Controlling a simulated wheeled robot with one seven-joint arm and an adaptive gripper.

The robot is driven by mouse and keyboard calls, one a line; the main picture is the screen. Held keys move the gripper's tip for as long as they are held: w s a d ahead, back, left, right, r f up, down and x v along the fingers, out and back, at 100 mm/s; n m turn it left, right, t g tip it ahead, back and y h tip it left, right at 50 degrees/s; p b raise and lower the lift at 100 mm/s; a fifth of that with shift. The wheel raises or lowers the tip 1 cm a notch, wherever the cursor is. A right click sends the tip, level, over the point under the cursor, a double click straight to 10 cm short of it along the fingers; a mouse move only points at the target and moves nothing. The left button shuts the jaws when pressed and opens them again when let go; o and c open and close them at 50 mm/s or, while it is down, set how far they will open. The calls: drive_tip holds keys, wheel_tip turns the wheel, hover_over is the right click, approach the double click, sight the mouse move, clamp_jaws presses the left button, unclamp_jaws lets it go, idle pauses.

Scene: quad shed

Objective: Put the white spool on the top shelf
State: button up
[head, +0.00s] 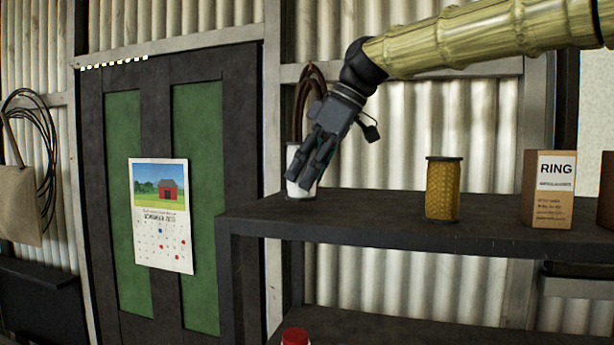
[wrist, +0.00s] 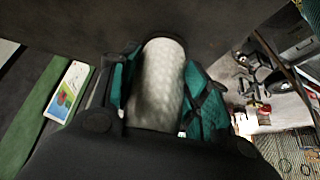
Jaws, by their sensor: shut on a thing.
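The white spool (head: 293,160) is upright at the left end of the top shelf (head: 400,218) in the head view, partly hidden behind my gripper. My gripper (head: 318,172) reaches down from the upper right and is shut on the spool. In the wrist view the pale textured spool (wrist: 158,85) lies between the two teal-padded fingers of my gripper (wrist: 155,95). The spool's base is at the shelf surface or very close to it; I cannot tell whether it touches.
A yellow spool (head: 443,190) stands mid-shelf, with a cardboard RING box (head: 549,190) to its right. The shelf between the white and yellow spools is clear. A red-topped item (head: 295,337) is below. A green door with a calendar (head: 161,215) is at left.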

drive_tip(key=shift+f, duration=0.3)
drive_tip(key=shift+s+d+f+p, duration=0.15)
drive_tip(key=shift+s+f+p, duration=0.05)
drive_tip(key=shift+f+p, duration=0.4)
drive_tip(key=shift+w+f, duration=0.1)
drive_tip(key=shift+f, duration=0.05)
drive_tip(key=shift+f, duration=0.1)
drive_tip(key=o, duration=1.2)
drive_tip(key=shift+c, duration=0.2)
drive_tip(key=b+v, duration=0.4)
drive_tip(key=v, duration=0.8)
